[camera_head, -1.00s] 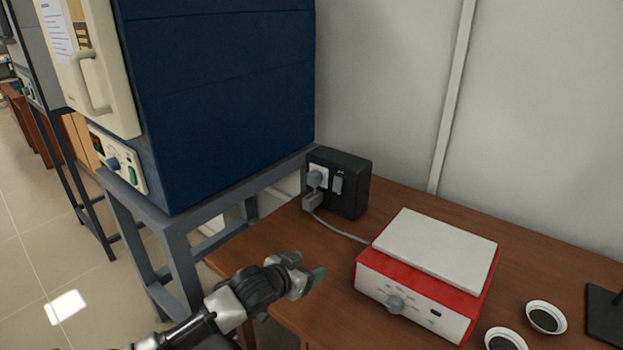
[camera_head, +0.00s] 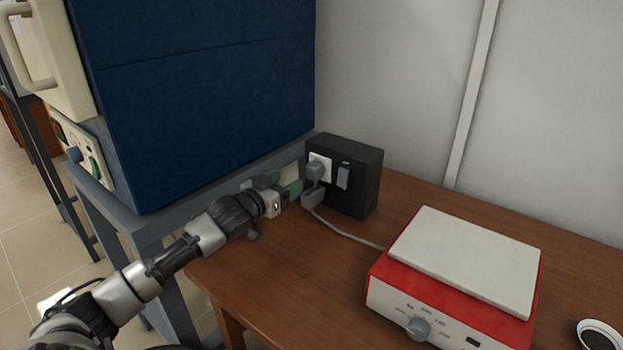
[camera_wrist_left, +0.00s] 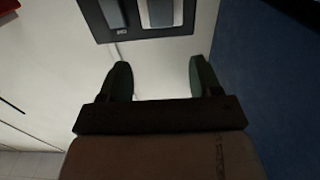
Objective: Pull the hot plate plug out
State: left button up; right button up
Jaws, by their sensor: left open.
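The hot plate (camera_head: 455,275) is a red and white box with a pale top, standing on the wooden table. Its grey cable (camera_head: 345,232) runs to a grey plug (camera_head: 315,171) seated in the white socket face of a black socket box (camera_head: 365,180). My left gripper (camera_head: 284,187) is open, with green finger pads, just left of the plug in the head view. Nothing shows between its fingers. In the left wrist view, the fingers (camera_wrist_left: 160,72) are spread apart below the dark socket box (camera_wrist_left: 97,18). My right gripper is out of view.
A large blue furnace (camera_head: 200,90) on a grey metal stand (camera_head: 160,226) stands left of the socket box, close to my left gripper. A white wall is behind. A small dish (camera_head: 600,336) sits at the lower right.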

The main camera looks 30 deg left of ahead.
aim_at(311, 173)
pick_arm(q)
jog(key=w, duration=0.3)
jog(key=w+f+b, duration=0.1)
jog(key=w, duration=0.2)
jog(key=w+f, duration=0.1)
jog(key=w, duration=0.2)
jog(key=shift+w+d, duration=0.2)
jog(key=shift+w, duration=0.15)
jog(key=shift+w+d, duration=0.1)
jog(key=shift+w, duration=0.7)
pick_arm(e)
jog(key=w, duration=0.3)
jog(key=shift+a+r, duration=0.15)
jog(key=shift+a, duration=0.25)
pick_arm(q)
jog(key=shift+c, duration=0.3)
